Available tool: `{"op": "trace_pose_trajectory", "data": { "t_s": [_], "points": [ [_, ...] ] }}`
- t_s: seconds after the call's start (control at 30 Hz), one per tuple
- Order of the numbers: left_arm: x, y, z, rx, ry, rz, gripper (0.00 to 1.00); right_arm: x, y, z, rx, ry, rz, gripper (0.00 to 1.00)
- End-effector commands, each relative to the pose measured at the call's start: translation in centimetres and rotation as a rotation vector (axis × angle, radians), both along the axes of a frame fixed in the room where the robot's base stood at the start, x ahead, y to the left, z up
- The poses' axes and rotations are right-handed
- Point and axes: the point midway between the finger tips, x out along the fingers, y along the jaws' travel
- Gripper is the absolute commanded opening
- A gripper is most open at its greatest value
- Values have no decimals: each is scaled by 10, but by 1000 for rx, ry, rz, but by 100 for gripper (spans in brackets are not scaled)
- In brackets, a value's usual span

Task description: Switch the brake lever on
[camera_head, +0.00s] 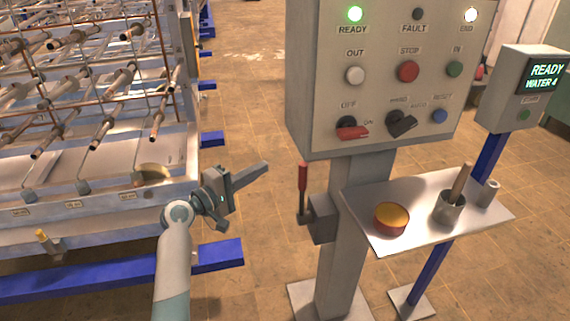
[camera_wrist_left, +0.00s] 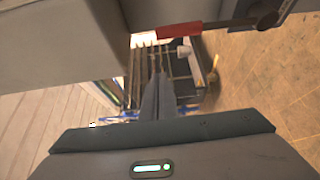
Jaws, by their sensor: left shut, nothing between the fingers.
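The brake lever (camera_head: 303,180) has a red handle that points up from a dark pivot. It is mounted on a grey box (camera_head: 322,218) on the left side of the panel's post. In the left wrist view the lever's red handle (camera_wrist_left: 168,33) lies across the top, with its dark pivot at the right. My left gripper (camera_head: 264,167) is shut and empty, to the left of the lever and apart from it in the head view. Its fingers (camera_wrist_left: 158,98) also show in the left wrist view, pointing toward the lever. My right gripper is in neither view.
The control panel (camera_head: 388,65) stands above the lever, with lamps, buttons and switches. A metal shelf (camera_head: 410,233) at the right holds a yellow-topped red tin (camera_head: 391,219) and a cup (camera_head: 449,210) with a stick. A metal rack (camera_head: 95,190) fills the left side.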

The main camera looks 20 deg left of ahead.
Motion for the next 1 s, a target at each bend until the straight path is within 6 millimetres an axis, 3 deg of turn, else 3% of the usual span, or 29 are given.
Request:
{"op": "trace_pose_trajectory", "data": {
  "t_s": [0.47,1.0],
  "points": [
    [9,-4,0,0,1,1,0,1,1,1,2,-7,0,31],
    [78,-37,1,-1,2,1,0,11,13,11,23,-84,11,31]
  ]
}}
